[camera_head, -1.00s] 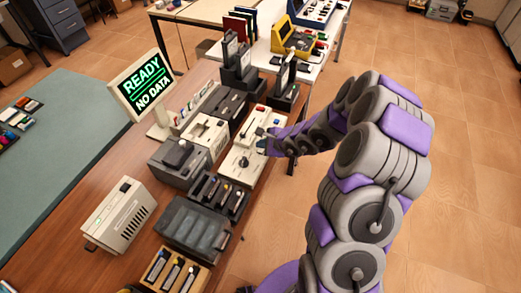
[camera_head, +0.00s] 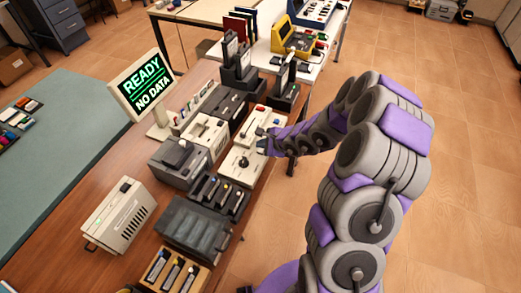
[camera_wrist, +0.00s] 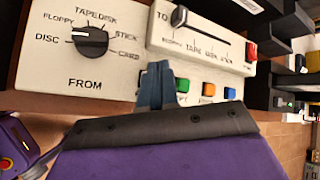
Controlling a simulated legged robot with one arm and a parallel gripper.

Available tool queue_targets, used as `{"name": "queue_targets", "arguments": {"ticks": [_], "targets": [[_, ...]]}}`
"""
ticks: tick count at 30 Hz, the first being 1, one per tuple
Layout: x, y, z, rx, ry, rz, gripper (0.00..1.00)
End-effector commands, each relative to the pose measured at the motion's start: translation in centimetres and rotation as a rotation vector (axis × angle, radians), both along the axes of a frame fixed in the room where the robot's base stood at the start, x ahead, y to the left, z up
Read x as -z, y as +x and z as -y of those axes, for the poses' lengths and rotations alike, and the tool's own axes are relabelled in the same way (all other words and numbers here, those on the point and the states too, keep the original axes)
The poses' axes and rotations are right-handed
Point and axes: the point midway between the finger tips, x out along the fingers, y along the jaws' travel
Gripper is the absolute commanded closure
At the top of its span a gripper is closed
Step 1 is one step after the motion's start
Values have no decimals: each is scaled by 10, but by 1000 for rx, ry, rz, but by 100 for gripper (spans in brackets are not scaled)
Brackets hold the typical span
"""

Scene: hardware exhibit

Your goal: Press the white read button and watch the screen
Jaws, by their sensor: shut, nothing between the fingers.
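The screen (camera_head: 142,86) stands at the back left in the head view and reads "READY" and "NO DATA" in bright letters on black. The cream control panel (camera_head: 238,166) is at the table's right edge. The wrist view shows its "FROM" dial (camera_wrist: 90,39), a green button (camera_wrist: 183,85), an orange button (camera_wrist: 208,89) and a blue button (camera_wrist: 230,93). I cannot make out a white button; my fingers cover the spot left of the green one. My gripper (camera_wrist: 156,76) is shut and empty, its tips over the panel's front edge. I cannot tell whether they touch it.
A "TO" slider with a red end (camera_wrist: 251,52) is above the buttons. Dark drives and a grey unit (camera_head: 180,160) crowd the table around the panel. A cream box (camera_head: 120,214) stands at the left. The floor (camera_head: 465,120) to the right is clear.

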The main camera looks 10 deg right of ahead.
Motion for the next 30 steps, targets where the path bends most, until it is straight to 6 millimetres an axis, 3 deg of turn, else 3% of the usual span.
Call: {"name": "queue_targets", "arguments": {"ticks": [30], "targets": [[7, -1, -1, -1, -1, 0, 100]]}}
